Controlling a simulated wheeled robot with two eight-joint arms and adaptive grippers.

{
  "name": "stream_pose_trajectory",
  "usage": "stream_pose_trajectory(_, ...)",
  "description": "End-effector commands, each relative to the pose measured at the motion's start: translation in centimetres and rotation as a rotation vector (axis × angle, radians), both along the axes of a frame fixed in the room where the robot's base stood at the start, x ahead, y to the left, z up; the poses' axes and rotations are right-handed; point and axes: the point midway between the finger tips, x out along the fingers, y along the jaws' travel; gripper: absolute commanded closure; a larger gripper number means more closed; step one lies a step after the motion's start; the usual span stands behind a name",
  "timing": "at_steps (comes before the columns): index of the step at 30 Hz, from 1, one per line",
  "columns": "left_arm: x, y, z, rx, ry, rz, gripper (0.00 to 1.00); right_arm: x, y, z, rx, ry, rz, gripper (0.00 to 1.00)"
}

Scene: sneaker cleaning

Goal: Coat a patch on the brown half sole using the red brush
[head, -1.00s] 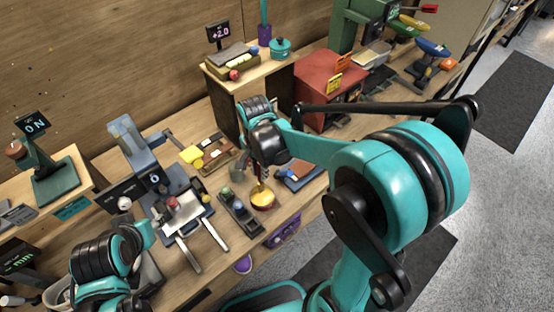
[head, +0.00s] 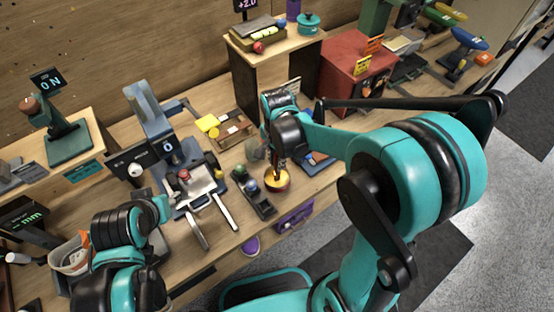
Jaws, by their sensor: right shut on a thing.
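My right gripper (head: 279,157) points down over a small red-rimmed pot with yellow contents (head: 278,179). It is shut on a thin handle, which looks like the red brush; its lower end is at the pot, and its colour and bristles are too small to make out. The brown half sole cannot be clearly made out; my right arm covers that part of the bench. My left gripper (head: 160,209) is low at the left, near the press, its fingers not clear.
A dark holder with green and blue round tops (head: 252,193) stands left of the pot. A blue-grey press (head: 160,130) with a metal plate stands further left. A wooden tray with small blocks (head: 233,131) lies behind. A red box machine (head: 350,80) stands at the back right.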

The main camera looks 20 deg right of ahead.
Motion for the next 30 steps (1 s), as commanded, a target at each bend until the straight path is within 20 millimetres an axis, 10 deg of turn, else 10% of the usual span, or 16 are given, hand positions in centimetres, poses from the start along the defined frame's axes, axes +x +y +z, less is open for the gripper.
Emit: stream_pose_trajectory(30, 0.00, 0.00, -0.53, 0.000, 0.000, 0.000, 0.60, 0.00, 0.00, -0.63, 0.000, 0.000, 0.000, 1.00)
